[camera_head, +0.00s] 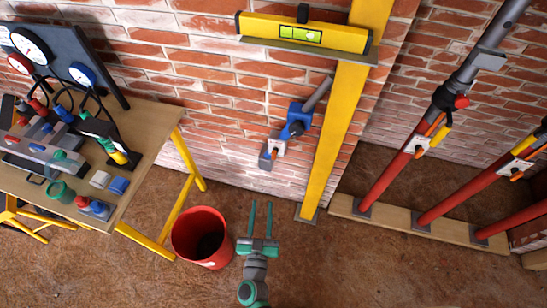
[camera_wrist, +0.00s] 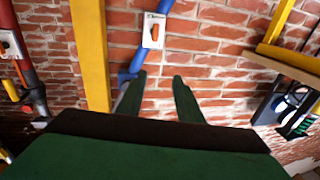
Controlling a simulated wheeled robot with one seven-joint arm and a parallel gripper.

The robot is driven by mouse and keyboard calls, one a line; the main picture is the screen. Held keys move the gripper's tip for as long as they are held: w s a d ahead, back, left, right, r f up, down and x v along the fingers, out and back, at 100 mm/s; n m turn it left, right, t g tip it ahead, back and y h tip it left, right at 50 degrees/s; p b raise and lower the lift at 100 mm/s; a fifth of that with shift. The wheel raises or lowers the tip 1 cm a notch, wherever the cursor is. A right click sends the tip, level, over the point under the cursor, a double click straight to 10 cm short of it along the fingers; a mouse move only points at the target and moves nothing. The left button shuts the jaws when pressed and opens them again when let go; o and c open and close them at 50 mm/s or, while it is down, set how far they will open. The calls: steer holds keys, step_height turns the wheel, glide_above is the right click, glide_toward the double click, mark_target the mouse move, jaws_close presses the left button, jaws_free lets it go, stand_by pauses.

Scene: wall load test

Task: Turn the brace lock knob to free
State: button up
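A blue brace (camera_head: 296,122) with a grey upper tube leans on the brick wall beside the yellow post. A white lock plate (camera_head: 279,147) with a small orange knob sits near its lower end. In the wrist view, the white plate (camera_wrist: 148,40) and upright orange knob (camera_wrist: 155,32) show at top centre on the blue tube (camera_wrist: 138,58). My gripper (camera_head: 261,208) is open and empty, below the brace in the head view. In the wrist view, its fingertips (camera_wrist: 159,77) are apart, below the plate in the picture. The knob's markings are too small to read.
A yellow post (camera_head: 326,140) stands right of the brace, with a yellow level (camera_head: 303,33) on a ledge above. A red bucket (camera_head: 201,238) stands left of my gripper. A workbench (camera_head: 150,120) with gauges is at left. Red props (camera_head: 387,182) stand at right.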

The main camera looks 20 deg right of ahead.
mark_target(273, 155)
steer(key=w+d+f+h, duration=0.1)
steer(key=w+d, duration=0.2)
steer(key=w, duration=0.4)
steer(key=w+d+f+m+g+h, duration=0.1)
steer(key=w+d, duration=0.3)
steer(key=w, duration=0.3)
steer(key=w+d+f+m+g, duration=0.1)
steer(key=w+d, duration=0.2)
steer(key=w, duration=0.4)
steer(key=shift+d+h, duration=0.35)
steer(key=shift+h, duration=0.05)
steer(key=shift+s, duration=0.1)
jaws_close()
